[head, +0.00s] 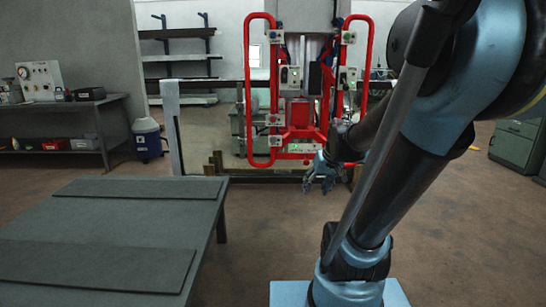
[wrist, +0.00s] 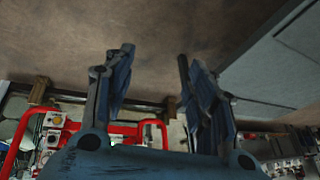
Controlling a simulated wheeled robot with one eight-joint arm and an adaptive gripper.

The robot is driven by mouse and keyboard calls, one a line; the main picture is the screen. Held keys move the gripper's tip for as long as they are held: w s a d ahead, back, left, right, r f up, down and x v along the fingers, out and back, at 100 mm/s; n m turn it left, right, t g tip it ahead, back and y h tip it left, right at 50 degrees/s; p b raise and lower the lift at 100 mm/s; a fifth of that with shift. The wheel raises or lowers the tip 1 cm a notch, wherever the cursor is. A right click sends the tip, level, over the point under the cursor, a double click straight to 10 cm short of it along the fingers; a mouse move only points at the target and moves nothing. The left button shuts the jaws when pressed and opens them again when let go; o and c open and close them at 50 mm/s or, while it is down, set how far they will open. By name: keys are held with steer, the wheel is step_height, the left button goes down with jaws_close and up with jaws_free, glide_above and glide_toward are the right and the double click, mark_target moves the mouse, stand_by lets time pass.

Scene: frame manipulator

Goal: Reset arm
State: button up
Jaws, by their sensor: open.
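My gripper (head: 322,180) hangs at the end of my arm in front of the red frame manipulator in the head view. In the wrist view my gripper (wrist: 155,75) has its two fingers spread apart with nothing between them. The red frame manipulator (head: 261,90) stands upright at the back, with red tube handles and control boxes. Part of the red frame also shows at the lower left of the wrist view (wrist: 112,128). My arm hides some of its right side in the head view. I cannot tell the gap between gripper and frame.
A grey table (head: 110,226) with two flat dark panels fills the lower left. A workbench (head: 100,103) and a blue-and-white container (head: 148,140) stand behind it. Shelves (head: 180,57) are at the back. A green cabinet (head: 517,145) is at right. Brown floor between is clear.

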steer(key=s+d+f+g+h, duration=0.1)
steer(key=s+f, duration=0.1)
steer(key=s, duration=0.5)
steer(key=s+d+f+m+g+h, duration=0.1)
steer(key=s+d+f, duration=0.1)
steer(key=s, duration=0.6)
steer(key=shift+s+d+f, duration=0.25)
steer(key=shift+d+f, duration=0.05)
steer(key=shift+f, duration=0.3)
steer(key=shift+w+f, duration=0.2)
steer(key=shift+w, duration=0.3)
